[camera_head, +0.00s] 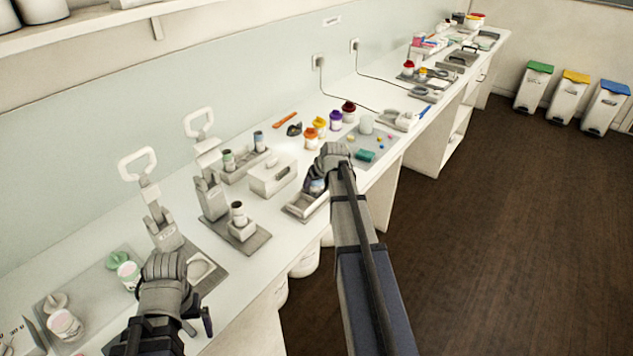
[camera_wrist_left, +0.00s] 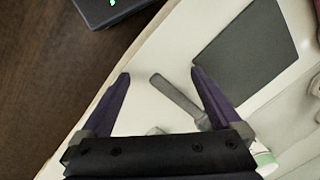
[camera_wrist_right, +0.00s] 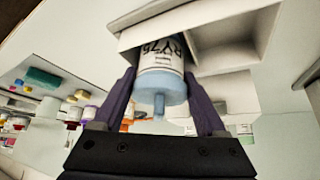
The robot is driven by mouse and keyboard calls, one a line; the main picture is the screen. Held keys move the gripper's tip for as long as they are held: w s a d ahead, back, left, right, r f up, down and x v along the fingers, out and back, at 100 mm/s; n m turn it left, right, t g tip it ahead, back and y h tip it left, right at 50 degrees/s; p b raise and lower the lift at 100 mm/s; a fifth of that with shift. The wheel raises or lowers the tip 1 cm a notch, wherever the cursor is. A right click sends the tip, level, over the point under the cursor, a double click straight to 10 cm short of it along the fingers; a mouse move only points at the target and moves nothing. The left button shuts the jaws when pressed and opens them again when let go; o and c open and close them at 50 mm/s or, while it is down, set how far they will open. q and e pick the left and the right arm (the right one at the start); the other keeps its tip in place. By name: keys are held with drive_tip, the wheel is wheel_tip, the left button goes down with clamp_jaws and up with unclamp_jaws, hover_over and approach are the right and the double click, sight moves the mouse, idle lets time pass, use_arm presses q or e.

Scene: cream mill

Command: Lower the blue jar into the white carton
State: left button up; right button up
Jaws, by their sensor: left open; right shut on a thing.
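My right gripper (camera_wrist_right: 160,82) is shut on the blue jar (camera_wrist_right: 162,53), one finger on each side. The jar has a white label and a pale blue stepped end facing the wrist camera. Its far end is at the opening of the white carton (camera_wrist_right: 262,28); whether it touches the carton's floor is hidden. In the head view the right gripper (camera_head: 333,160) largely covers the jar (camera_head: 317,185) over the carton (camera_head: 300,209). My left gripper (camera_head: 165,268) is open and empty near the bench's front edge; its spread fingers also show in the left wrist view (camera_wrist_left: 160,76).
A closed white box (camera_head: 272,176) stands left of the carton. Coloured jars (camera_head: 320,124) stand behind it, and a teal block (camera_head: 366,155) lies to its right. A grey handle (camera_wrist_left: 177,98) shows below my left fingers.

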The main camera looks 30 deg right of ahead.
use_arm(q)
drive_tip(key=shift+s+f, duration=0.1)
use_arm(e)
drive_tip(key=shift+s+f, duration=0.1)
use_arm(q)
drive_tip(key=shift+s+f, duration=0.15)
drive_tip(key=shift+f, duration=0.05)
use_arm(e)
drive_tip(key=shift+f, duration=0.25)
